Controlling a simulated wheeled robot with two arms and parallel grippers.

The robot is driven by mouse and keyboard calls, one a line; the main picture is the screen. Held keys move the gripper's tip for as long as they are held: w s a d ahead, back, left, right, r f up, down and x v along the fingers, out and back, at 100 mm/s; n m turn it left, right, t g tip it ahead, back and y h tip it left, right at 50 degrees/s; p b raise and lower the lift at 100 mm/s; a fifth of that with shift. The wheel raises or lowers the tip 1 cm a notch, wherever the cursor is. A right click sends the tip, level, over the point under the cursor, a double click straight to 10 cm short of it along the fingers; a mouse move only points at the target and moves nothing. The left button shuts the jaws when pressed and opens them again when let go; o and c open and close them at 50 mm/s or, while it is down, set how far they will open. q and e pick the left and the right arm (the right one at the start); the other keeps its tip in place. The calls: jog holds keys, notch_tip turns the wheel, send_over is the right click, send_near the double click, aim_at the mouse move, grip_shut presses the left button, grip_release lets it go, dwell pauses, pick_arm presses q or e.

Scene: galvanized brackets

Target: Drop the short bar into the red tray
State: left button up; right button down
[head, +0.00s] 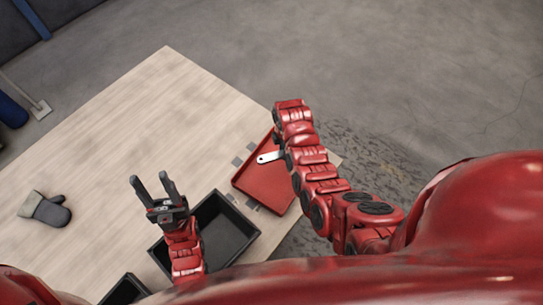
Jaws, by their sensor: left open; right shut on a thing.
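The short bar (268,157) is a pale metal strip with a hole near its visible rounded end. It sticks out to the left from under my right arm, over the red tray (262,185). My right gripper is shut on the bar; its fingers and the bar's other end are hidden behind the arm. The gap between bar and tray floor cannot be judged. The tray is shallow and lies at the table's right edge, partly covered by my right arm. My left gripper (152,187) is open and empty, left of the tray, near a black bin.
The black bin (237,215) stands between my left arm and the red tray. Another dark container (125,290) shows at the bottom edge. A grey and black glove (45,209) lies on the left of the wooden table (150,115). The table's middle is clear.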

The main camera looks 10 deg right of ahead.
jog(key=shift+s+d+f+n, duration=0.15)
jog(key=shift+s+n, duration=0.15)
jog(key=shift+s, duration=0.1)
jog(key=shift+s+f, duration=0.2)
jog(key=shift+d+f+b, duration=0.1)
jog(key=shift+f+b, duration=0.15)
jog(key=shift+b, duration=0.05)
notch_tip(320, 180, down, 4)
jog(key=b, duration=0.3)
jog(key=shift+w, duration=0.1)
jog(key=shift+f+b, duration=0.5)
jog(key=shift+f, duration=0.1)
jog(key=shift+c, duration=2.1)
grip_release()
